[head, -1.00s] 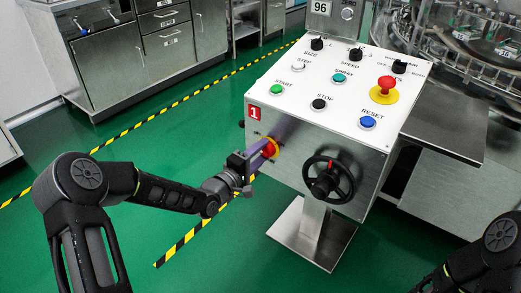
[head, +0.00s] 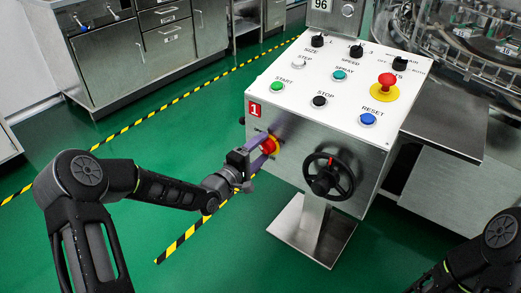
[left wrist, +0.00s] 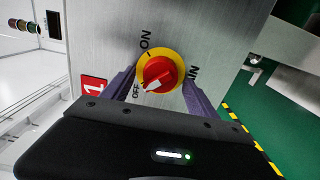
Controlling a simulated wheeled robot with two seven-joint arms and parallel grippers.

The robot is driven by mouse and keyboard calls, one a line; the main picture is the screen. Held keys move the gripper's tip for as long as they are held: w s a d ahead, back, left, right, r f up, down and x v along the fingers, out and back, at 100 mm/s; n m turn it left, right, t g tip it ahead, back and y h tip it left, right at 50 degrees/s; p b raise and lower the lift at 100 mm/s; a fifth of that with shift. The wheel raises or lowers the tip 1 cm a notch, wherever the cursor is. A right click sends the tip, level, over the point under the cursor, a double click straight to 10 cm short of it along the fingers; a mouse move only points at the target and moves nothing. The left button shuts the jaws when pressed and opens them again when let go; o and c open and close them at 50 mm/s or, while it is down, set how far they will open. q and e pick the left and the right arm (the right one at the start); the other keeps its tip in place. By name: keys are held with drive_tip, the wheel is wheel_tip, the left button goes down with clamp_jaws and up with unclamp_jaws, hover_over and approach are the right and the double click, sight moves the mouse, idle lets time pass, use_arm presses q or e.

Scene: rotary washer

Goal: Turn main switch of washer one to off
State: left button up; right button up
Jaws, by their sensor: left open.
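The main switch is a red knob on a round yellow plate (left wrist: 158,71), on the left side of the white-topped control box marked 1. It also shows in the head view (head: 268,146). In the left wrist view, the knob's white pointer (left wrist: 154,86) points down-left, close to the OFF label (left wrist: 136,91); the ON label (left wrist: 146,40) is above. My left gripper (head: 260,151) is open at the switch, with purple fingers on either side of the knob. I cannot tell if a finger touches it. My right gripper is out of view.
The control box top (head: 310,75) carries buttons, selector knobs and a red emergency stop (head: 386,82). A black handwheel (head: 329,176) sticks out of its front. A steel shelf (head: 445,120) stands at right.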

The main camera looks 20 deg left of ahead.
use_arm(q)
drive_tip(key=shift+s, duration=0.1)
drive_tip(key=p+v, duration=0.2)
drive_tip(key=v, duration=0.5)
drive_tip(key=shift+s, duration=0.3)
drive_tip(key=shift+a, duration=0.1)
